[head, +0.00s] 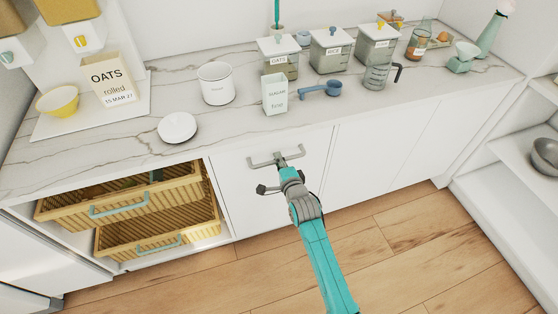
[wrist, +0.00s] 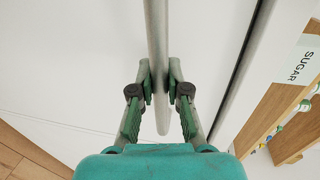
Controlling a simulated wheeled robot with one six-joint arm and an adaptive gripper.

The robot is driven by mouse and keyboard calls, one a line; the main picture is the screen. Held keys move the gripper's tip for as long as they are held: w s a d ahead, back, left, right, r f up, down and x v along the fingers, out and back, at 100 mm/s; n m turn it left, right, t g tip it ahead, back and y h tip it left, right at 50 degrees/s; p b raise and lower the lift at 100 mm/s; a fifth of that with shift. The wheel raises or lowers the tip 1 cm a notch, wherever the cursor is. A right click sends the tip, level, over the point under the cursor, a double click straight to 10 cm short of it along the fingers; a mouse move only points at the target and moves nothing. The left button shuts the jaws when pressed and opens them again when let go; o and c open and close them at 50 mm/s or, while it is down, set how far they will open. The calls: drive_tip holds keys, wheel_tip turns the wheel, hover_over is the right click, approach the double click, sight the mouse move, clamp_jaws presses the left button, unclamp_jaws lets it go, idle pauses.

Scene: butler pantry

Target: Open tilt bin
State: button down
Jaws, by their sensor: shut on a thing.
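The tilt bin's white front panel (head: 262,192) is set in the cabinet under the counter, right of the open basket bay. Its grey bar handle (head: 262,161) is near the panel's top; in the wrist view the bar (wrist: 157,35) runs down between my fingers. My gripper (head: 288,163) is at the right part of the handle. In the wrist view my gripper (wrist: 159,86) is shut on the bar, one green-padded finger on each side. A dark gap runs beside the panel's edge in the wrist view. I cannot tell whether the panel is tilted out.
Two wicker baskets (head: 120,205) with teal handles sit in the bay at left. The counter (head: 130,151) holds canisters, a sugar box (head: 274,94) and a white lid (head: 177,128). Open white shelves with a grey bowl (head: 545,156) stand at right. The wooden floor (head: 420,240) is clear.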

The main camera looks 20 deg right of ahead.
drive_tip(key=s+f+t, duration=0.1)
drive_tip(key=s+f, duration=0.2)
drive_tip(key=s, duration=0.7)
drive_tip(key=s+f+t, duration=0.1)
drive_tip(key=s+f, duration=0.3)
drive_tip(key=s, duration=0.6)
drive_tip(key=s+f, duration=0.4)
drive_tip(key=s, duration=0.6)
drive_tip(key=shift+s+t, duration=0.2)
drive_tip(key=shift+t, duration=0.2)
drive_tip(key=shift+f, duration=0.1)
drive_tip(key=c, duration=1.1)
unclamp_jaws()
drive_tip(key=shift+w, duration=0.1)
drive_tip(key=shift+c, duration=0.2)
